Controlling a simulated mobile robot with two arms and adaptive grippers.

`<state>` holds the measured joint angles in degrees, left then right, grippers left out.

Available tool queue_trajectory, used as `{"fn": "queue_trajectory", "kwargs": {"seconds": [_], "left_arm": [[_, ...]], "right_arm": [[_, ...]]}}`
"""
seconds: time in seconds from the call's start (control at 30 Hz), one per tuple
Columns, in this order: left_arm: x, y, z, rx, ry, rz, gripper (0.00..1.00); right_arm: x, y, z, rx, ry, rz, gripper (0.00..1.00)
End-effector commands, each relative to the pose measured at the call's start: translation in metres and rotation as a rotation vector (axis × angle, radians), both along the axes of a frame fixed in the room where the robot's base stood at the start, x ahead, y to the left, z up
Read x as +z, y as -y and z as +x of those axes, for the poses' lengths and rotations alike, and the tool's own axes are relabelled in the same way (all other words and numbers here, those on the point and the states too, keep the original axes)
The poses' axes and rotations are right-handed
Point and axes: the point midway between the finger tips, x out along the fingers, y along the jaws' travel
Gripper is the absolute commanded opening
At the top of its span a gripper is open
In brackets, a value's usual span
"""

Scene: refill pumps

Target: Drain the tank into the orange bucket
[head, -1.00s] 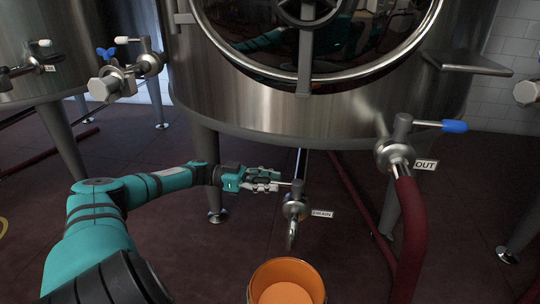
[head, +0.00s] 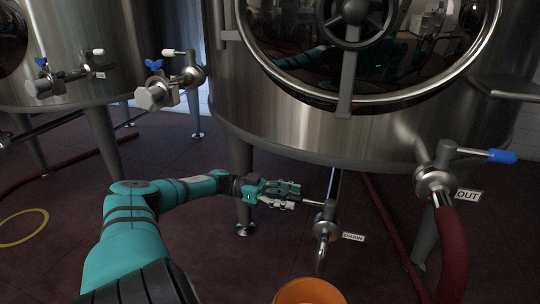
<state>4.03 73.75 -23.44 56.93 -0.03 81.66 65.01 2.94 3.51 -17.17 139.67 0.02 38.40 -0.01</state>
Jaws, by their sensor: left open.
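The steel tank (head: 290,115) stands on legs across the middle and right. Its drain valve (head: 325,226), beside a DRAIN label (head: 353,237), hangs below it with the spout pointing down. A short handle (head: 313,203) sticks out left from the valve. My left gripper (head: 292,195) is open just left of the valve, fingertips near the handle's outer end; I cannot tell whether they touch it. The orange bucket (head: 308,291) is on the floor below the spout, cut off by the bottom edge. No stream shows at the spout. My right gripper is not in view.
An outlet valve (head: 435,182) with a blue-tipped handle, an OUT label and a dark red hose (head: 452,250) is at the right. Another tank (head: 90,45) stands at the left. Tank legs rise behind my arm.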

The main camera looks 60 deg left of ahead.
Motion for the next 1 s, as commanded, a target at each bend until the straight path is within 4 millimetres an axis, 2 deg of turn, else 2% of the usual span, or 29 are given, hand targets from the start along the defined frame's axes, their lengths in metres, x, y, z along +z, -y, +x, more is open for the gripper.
{"fn": "queue_trajectory", "kwargs": {"seconds": [0.2,0.4,1.0], "left_arm": [[0.000,-0.040,-0.029,0.007,0.001,0.002,0.46],[0.001,-0.060,-0.044,0.005,0.003,0.001,0.46],[0.000,-0.065,-0.049,0.002,0.001,0.000,0.46]], "right_arm": [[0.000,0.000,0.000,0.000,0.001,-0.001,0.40],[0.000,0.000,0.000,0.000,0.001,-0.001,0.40],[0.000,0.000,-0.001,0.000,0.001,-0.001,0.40]]}}
